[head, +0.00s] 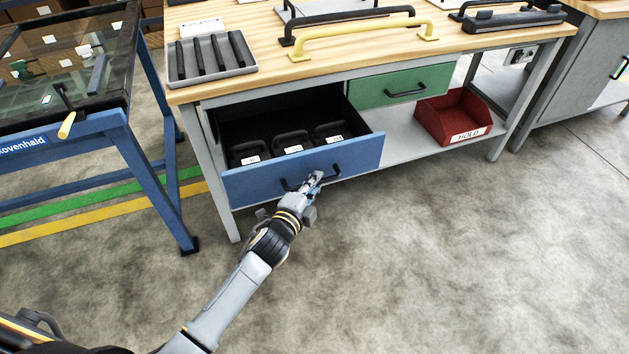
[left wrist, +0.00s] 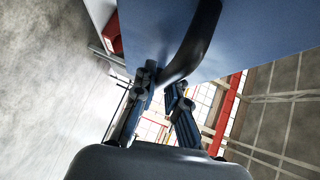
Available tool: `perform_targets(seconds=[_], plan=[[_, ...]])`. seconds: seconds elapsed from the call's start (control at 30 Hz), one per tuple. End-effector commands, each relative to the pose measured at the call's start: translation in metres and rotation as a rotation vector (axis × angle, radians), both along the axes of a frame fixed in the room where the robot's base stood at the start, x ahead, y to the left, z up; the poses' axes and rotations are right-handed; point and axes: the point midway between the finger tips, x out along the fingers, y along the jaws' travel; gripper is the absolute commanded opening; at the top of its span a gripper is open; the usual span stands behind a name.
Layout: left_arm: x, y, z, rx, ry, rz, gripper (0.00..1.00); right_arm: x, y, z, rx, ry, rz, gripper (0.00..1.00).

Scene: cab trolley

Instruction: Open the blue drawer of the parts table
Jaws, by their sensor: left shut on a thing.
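The blue drawer (head: 255,184) of the parts table is pulled well out, and its inside shows. Several black parts with white labels lie in it. Its black bar handle (head: 295,186) is on the front face. My left gripper (head: 316,179) is at the right part of this handle, shut on it. In the left wrist view the black handle (left wrist: 192,45) runs down between the two fingers of my gripper (left wrist: 163,88), with the blue drawer front (left wrist: 240,35) behind. My right gripper is in neither view.
The parts table (head: 330,72) has a wooden top with a grey tray (head: 212,75) and a yellow handle (head: 365,32) on it. A green drawer (head: 372,92) is shut. A red bin (head: 453,118) stands on the lower shelf. A blue-framed trolley (head: 150,165) stands close at left. Floor in front is clear.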

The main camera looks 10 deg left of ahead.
Motion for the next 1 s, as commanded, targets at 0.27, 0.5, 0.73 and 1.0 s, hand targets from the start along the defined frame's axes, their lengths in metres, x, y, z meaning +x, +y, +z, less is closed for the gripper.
perform_targets(seconds=[0.27,0.5,0.73,1.0], plan=[[0.000,0.000,-0.001,0.001,0.002,0.001,0.36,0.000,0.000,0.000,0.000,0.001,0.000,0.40],[-0.003,0.001,0.000,0.000,0.001,0.001,0.36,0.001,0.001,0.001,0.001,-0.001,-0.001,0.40],[-0.040,0.009,0.004,0.001,0.004,0.000,0.36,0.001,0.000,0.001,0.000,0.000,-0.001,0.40],[-0.094,0.019,0.011,0.000,0.005,0.000,0.36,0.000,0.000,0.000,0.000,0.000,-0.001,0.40]])
